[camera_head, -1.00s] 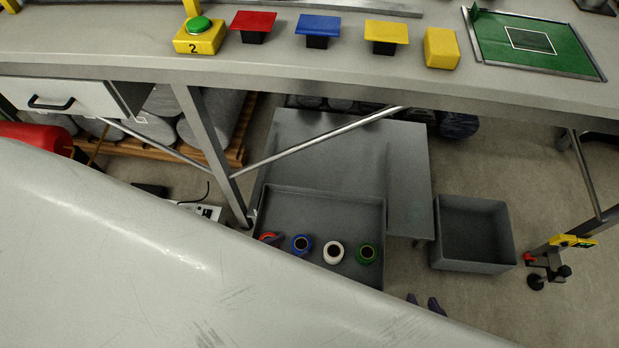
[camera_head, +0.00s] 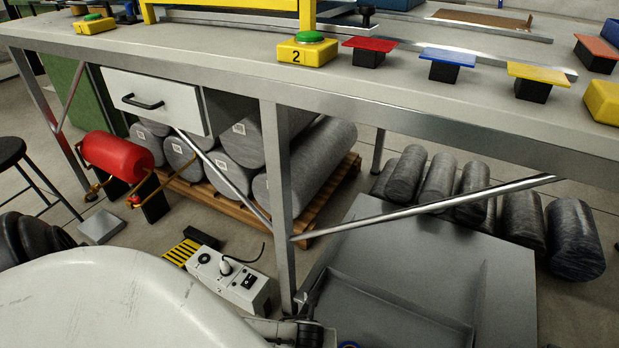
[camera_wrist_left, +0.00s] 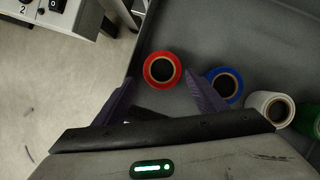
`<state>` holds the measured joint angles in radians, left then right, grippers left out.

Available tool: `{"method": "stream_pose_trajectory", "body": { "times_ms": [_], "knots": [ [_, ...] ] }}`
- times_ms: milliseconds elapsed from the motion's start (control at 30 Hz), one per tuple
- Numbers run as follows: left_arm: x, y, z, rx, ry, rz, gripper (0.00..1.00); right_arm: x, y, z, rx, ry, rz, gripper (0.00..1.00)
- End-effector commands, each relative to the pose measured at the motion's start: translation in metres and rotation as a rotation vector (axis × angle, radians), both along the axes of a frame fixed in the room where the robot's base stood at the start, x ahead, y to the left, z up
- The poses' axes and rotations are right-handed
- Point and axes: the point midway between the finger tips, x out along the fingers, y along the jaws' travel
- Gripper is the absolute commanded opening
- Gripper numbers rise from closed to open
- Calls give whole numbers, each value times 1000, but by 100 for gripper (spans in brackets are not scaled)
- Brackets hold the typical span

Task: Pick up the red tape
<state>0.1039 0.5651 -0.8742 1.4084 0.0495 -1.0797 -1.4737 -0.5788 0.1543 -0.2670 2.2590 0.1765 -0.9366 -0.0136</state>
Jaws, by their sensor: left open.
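The red tape (camera_wrist_left: 148,70) is a roll standing in the grey tray (camera_wrist_left: 214,45), its round open end facing the left wrist camera. My left gripper (camera_wrist_left: 160,77) is open, with a purple finger on either side of the roll's near edge in that view. I see no contact, and the height gap cannot be told. The blue tape (camera_wrist_left: 238,87) stands close to the right finger. In the head view the red tape is hidden, and my right gripper is not in view.
The white tape (camera_wrist_left: 254,98) and green tape (camera_wrist_left: 309,120) stand farther right in the tray. The tray (camera_head: 390,305) lies low beside a workbench leg (camera_head: 277,190). A power strip box (camera_head: 232,279) sits on the floor left of the leg.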

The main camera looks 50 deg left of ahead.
Motion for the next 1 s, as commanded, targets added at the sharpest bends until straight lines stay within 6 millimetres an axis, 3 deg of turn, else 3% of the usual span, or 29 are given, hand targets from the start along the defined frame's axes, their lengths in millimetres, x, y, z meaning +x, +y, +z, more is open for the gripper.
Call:
{"method": "stream_pose_trajectory", "body": {
  "times_ms": [33, 300, 600, 900, 1000],
  "knots": [
    [2, 2, -12, -1, 0, 2, 65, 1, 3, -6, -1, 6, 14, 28],
    [9, 7, -32, -5, -2, 3, 65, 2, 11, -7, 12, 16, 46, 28],
    [22, 16, -69, -6, -2, 3, 65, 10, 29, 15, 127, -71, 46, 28],
    [23, 17, -69, -6, -2, 2, 65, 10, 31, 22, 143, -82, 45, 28],
    [23, 17, -69, -6, -2, 3, 50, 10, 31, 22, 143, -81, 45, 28]
  ]
}}
